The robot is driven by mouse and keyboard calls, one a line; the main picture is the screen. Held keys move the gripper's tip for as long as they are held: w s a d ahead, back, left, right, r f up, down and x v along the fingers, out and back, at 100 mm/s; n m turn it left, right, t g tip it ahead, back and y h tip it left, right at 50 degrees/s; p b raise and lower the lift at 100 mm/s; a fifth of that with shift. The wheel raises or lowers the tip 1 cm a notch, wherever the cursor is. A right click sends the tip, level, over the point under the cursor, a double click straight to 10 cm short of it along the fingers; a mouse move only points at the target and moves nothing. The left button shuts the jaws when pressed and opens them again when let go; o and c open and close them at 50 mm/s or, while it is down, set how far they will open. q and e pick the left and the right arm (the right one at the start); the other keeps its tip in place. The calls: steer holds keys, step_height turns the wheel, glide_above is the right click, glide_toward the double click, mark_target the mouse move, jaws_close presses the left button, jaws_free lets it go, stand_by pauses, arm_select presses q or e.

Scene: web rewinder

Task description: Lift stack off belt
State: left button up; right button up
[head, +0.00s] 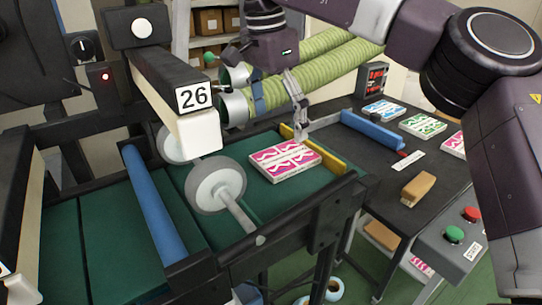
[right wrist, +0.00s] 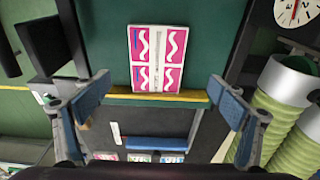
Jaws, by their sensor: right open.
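The stack (head: 284,160) is a flat block of pink and white printed pieces lying on the green belt (head: 262,205), against the yellow strip (head: 335,163) at the belt's end. My right gripper (head: 282,112) is open and empty, above and behind the stack, apart from it. In the right wrist view the stack (right wrist: 157,58) lies ahead, beyond and between the two spread fingers of the gripper (right wrist: 164,98). My left gripper is not in view.
Grey rollers (head: 217,183) and the box marked 26 (head: 196,120) stand left of the stack. Green hoses (head: 315,65) run behind the gripper. The dark table (head: 370,165) beyond the belt bears a blue bar (head: 372,130), several printed stacks (head: 423,125) and a tan block (head: 418,188).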

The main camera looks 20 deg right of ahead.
mark_target(285, 156)
steer(key=f, duration=0.1)
steer(key=f+p, duration=0.1)
steer(key=d+f, duration=0.1)
steer(key=shift+s+f, duration=0.15)
steer(key=shift+s, duration=0.2)
steer(key=f, duration=0.1)
steer(key=f+p, duration=0.1)
steer(key=f, duration=0.2)
steer(key=shift+w+d+p, duration=0.25)
steer(key=shift+w+p, duration=0.05)
steer(key=shift+w, duration=0.05)
steer(key=c, duration=0.7)
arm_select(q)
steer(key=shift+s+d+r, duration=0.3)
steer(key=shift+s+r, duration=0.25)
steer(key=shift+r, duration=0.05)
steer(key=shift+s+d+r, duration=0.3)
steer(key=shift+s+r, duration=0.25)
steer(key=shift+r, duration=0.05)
arm_select(e)
steer(key=shift+r, duration=0.1)
steer(key=c, duration=0.7)
